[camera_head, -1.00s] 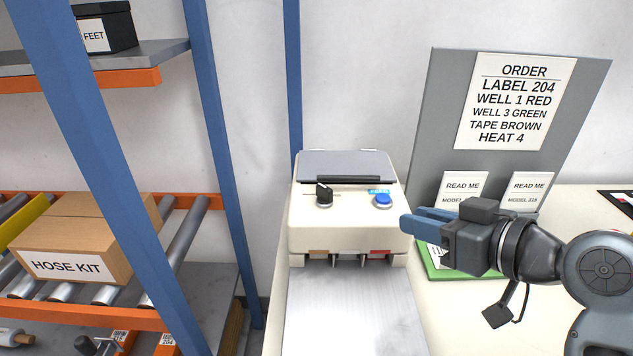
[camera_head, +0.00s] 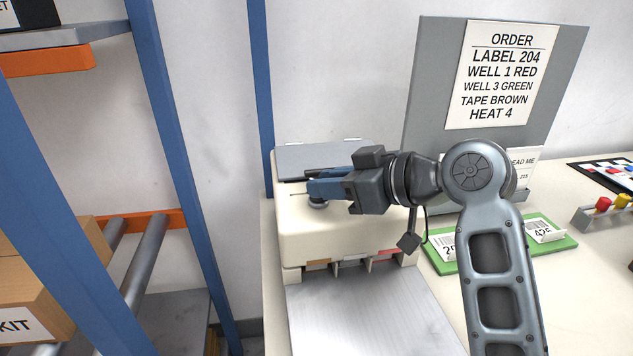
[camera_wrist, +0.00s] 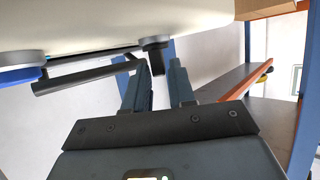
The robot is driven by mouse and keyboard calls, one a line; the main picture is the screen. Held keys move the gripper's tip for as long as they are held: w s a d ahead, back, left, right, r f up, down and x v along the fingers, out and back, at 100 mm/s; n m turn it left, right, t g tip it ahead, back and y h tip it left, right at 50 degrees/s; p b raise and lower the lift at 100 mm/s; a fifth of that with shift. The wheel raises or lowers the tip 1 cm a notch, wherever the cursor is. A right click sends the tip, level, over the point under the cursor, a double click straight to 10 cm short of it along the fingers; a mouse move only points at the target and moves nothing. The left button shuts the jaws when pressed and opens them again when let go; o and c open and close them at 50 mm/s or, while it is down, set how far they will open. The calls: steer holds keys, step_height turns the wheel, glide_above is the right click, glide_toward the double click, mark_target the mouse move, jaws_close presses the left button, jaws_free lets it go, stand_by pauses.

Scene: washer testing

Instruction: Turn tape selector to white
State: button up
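The tape machine (camera_head: 340,237) is a cream box with a grey lid, standing on the bench. Its black selector knob (camera_head: 317,204) is mostly hidden behind my fingers in the head view. In the wrist view the knob (camera_wrist: 155,52) shows with its pointer between my fingertips. My gripper (camera_head: 312,188) reaches in from the right at the knob. In the wrist view my gripper (camera_wrist: 160,72) is open, a finger on each side of the knob with a gap showing. I cannot tell which tape the pointer faces. Brown (camera_head: 318,264), white (camera_head: 355,258) and red (camera_head: 386,253) marks sit on the machine's front.
A blue button (camera_wrist: 20,75) shows beside the knob in the wrist view. An order board (camera_head: 500,75) reads TAPE BROWN. A green tray (camera_head: 560,241) with labels lies right of the machine. A blue rack post (camera_head: 185,150) stands to the left.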

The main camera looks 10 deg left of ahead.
steer(key=shift+x, duration=1.15)
jaws_close()
steer(key=m+t+h+p, duration=0.2)
steer(key=p, duration=0.1)
steer(key=m+t+h+p, duration=0.2)
steer(key=m+p, duration=0.1)
steer(key=shift+r, duration=0.25)
steer(key=shift+f+m+t+h+p, duration=0.15)
steer(key=shift+m+t+h+p, duration=0.45)
steer(key=shift+m+h, duration=0.35)
steer(key=shift+f+m+t+h+p, duration=0.1)
steer(key=shift+m+t+h+p, duration=0.4)
steer(key=shift+m+h+p, duration=0.35)
steer(key=shift+h, duration=0.3)
